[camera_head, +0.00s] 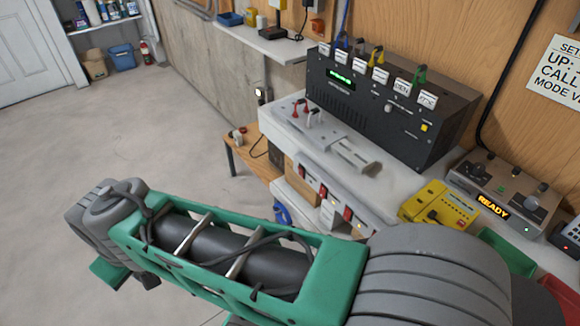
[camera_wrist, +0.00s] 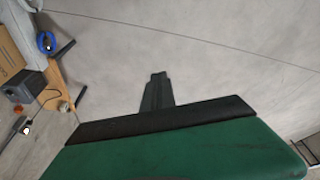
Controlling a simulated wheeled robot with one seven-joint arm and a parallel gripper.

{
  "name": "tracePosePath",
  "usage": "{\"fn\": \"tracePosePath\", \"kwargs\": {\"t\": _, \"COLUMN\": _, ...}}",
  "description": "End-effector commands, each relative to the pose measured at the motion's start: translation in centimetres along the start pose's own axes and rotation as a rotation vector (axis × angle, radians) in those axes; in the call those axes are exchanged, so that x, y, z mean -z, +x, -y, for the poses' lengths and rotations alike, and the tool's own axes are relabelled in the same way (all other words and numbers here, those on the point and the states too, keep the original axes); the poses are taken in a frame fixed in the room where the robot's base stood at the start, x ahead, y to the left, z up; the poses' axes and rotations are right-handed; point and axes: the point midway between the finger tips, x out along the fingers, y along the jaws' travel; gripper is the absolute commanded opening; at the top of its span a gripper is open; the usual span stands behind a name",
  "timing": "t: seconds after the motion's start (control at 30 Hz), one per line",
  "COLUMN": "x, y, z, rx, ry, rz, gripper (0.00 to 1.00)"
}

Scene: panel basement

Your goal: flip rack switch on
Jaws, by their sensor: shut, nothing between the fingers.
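A black rack unit (camera_head: 375,110) with a lit green display and a row of white tags along its top stands on the bench against the wood wall. A strip with red rocker switches (camera_head: 323,192) runs along the bench's front edge, below the unit. A grey panel with red-handled levers (camera_head: 304,108) lies at the unit's left. I cannot tell which of these is the rack switch, nor its position. My gripper (camera_wrist: 157,78) shows in the wrist view, shut and empty, over bare floor, apart from the bench. In the head view my forearm crosses the foreground; my fingertips do not show.
A yellow box (camera_head: 440,204) and a grey console (camera_head: 497,192) reading READY sit on the bench's right part. A small wooden stand (camera_head: 252,156) stands at the bench's left end. A shelf (camera_head: 262,42) hangs on the wall behind. The concrete floor at left is clear.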

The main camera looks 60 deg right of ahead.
Motion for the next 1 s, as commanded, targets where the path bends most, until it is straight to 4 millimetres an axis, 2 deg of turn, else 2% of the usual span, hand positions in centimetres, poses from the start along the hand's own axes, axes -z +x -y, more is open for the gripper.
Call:
{"fn": "tracePosePath", "kwargs": {"t": 0.07, "x": 0.8, "y": 0.1, "z": -1.9, "rx": -0.037, "ry": 0.154, "rz": -0.002, "gripper": 0.00}}
{"fn": "tracePosePath", "kwargs": {"t": 0.13, "x": 2.0, "y": 0.0, "z": -5.4, "rx": -0.101, "ry": 0.436, "rz": -0.014, "gripper": 0.00}}
{"fn": "tracePosePath", "kwargs": {"t": 0.17, "x": 2.4, "y": -0.1, "z": -7.5, "rx": -0.136, "ry": 0.597, "rz": -0.025, "gripper": 0.00}}
{"fn": "tracePosePath", "kwargs": {"t": 0.27, "x": 3.0, "y": -1.1, "z": -15.9, "rx": -0.277, "ry": 1.262, "rz": -0.101, "gripper": 0.00}}
{"fn": "tracePosePath", "kwargs": {"t": 0.3, "x": 2.5, "y": -1.7, "z": -19.4, "rx": -0.337, "ry": 1.555, "rz": -0.152, "gripper": 0.00}}
{"fn": "tracePosePath", "kwargs": {"t": 0.4, "x": 0.0, "y": -3.5, "z": -26.9, "rx": -0.470, "ry": 2.246, "rz": -0.323, "gripper": 0.00}}
{"fn": "tracePosePath", "kwargs": {"t": 0.5, "x": -3.2, "y": -5.2, "z": -32.0, "rx": -0.568, "ry": 2.800, "rz": -0.537, "gripper": 0.00}}
{"fn": "tracePosePath", "kwargs": {"t": 0.53, "x": -4.1, "y": -5.5, "z": -33.0, "rx": -0.589, "ry": 2.927, "rz": -0.599, "gripper": 0.00}}
{"fn": "tracePosePath", "kwargs": {"t": 0.57, "x": -4.9, "y": -5.9, "z": -33.8, "rx": 0.596, "ry": -2.989, "rz": 0.648, "gripper": 0.00}}
{"fn": "tracePosePath", "kwargs": {"t": 0.6, "x": -5.8, "y": -6.3, "z": -34.7, "rx": 0.566, "ry": -2.857, "rz": 0.659, "gripper": 0.00}}
{"fn": "tracePosePath", "kwargs": {"t": 0.7, "x": -7.0, "y": -7.0, "z": -35.7, "rx": 0.519, "ry": -2.668, "rz": 0.675, "gripper": 0.00}}
{"fn": "tracePosePath", "kwargs": {"t": 1.0, "x": -7.1, "y": -7.2, "z": -35.8, "rx": 0.509, "ry": -2.634, "rz": 0.679, "gripper": 0.00}}
